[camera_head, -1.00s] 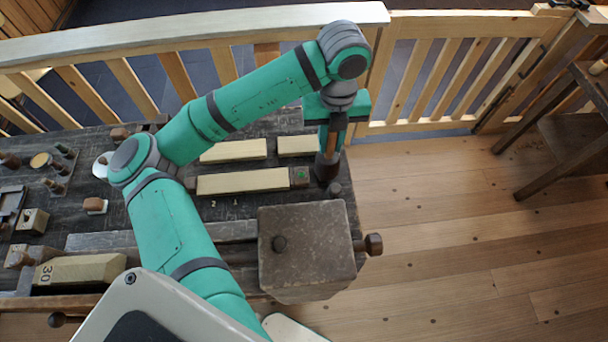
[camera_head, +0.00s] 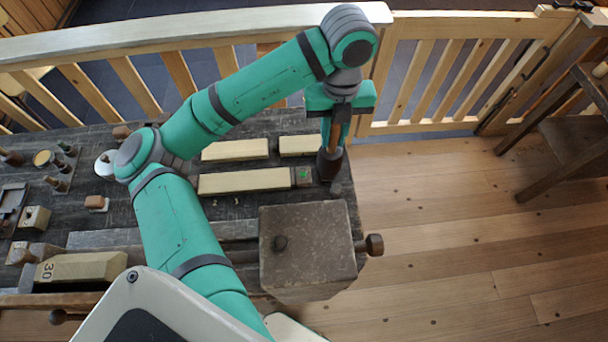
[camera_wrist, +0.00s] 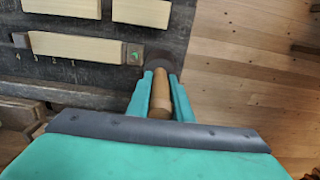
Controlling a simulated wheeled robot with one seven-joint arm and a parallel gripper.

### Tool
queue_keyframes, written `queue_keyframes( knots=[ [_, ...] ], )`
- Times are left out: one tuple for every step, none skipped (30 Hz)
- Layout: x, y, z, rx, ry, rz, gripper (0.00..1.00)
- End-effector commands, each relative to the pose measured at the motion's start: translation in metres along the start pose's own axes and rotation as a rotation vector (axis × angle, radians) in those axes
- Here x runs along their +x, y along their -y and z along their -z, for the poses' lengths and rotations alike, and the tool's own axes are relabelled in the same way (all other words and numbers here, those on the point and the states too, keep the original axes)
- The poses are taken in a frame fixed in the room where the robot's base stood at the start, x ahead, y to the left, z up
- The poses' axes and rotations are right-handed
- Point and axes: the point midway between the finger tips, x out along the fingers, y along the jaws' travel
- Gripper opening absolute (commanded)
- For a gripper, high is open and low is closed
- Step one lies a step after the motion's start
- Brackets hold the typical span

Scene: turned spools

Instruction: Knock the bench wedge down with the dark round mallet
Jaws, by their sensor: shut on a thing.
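My gripper (camera_head: 338,112) is shut on the handle of the dark round mallet (camera_head: 330,164) and holds it upright, head down, at the right end of the bench. In the wrist view, the fingers close around the light brown handle (camera_wrist: 160,98), with the dark head (camera_wrist: 157,61) beyond them. A small dark block with a green mark (camera_head: 303,177) sits at the right end of a long pale bar, just left of the head. It also shows in the wrist view (camera_wrist: 135,55). I cannot tell for certain which piece is the wedge, or whether the head touches anything beneath it.
The dark bench (camera_head: 225,211) carries pale bars (camera_head: 235,150) and a large brown block (camera_head: 308,245) in front of the mallet. Small turned pieces and tools lie at the left. A wooden railing (camera_head: 200,32) runs behind. Open floor (camera_head: 450,230) lies right.

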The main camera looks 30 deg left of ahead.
Motion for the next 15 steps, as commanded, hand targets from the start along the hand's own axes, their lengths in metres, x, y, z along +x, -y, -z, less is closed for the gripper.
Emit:
queue_keyframes(
  knots=[
    [0.005,0.0,0.001,0.0,-0.002,0.001,0.0],
    [0.008,0.0,0.001,0.001,-0.003,0.001,0.0],
    [0.012,0.0,0.001,0.001,-0.003,0.001,0.0],
    [0.016,0.0,0.001,0.001,-0.002,0.002,0.0],
    [0.019,0.0,0.001,0.0,-0.003,0.002,0.0],
    [0.023,0.0,0.001,0.0,-0.003,0.001,0.0],
    [0.026,0.0,0.001,0.0,-0.002,0.001,0.0],
    [0.027,0.0,0.0,0.0,-0.001,0.001,0.0],
    [0.026,0.0,0.0,0.0,0.0,0.0,0.0],
    [0.026,0.0,0.0,0.0,0.0,0.0,0.0],
    [0.026,0.0,0.0,0.0,0.0,0.0,0.0],
    [0.026,0.0,0.0,0.0,0.0,0.0,0.0],
    [0.026,0.0,0.0,0.0,0.0,0.0,0.0],
    [0.026,0.0,0.0,0.0,0.0,0.0,0.0],
    [0.025,0.0,0.0,0.0,0.0,0.0,0.0]
  ],
)
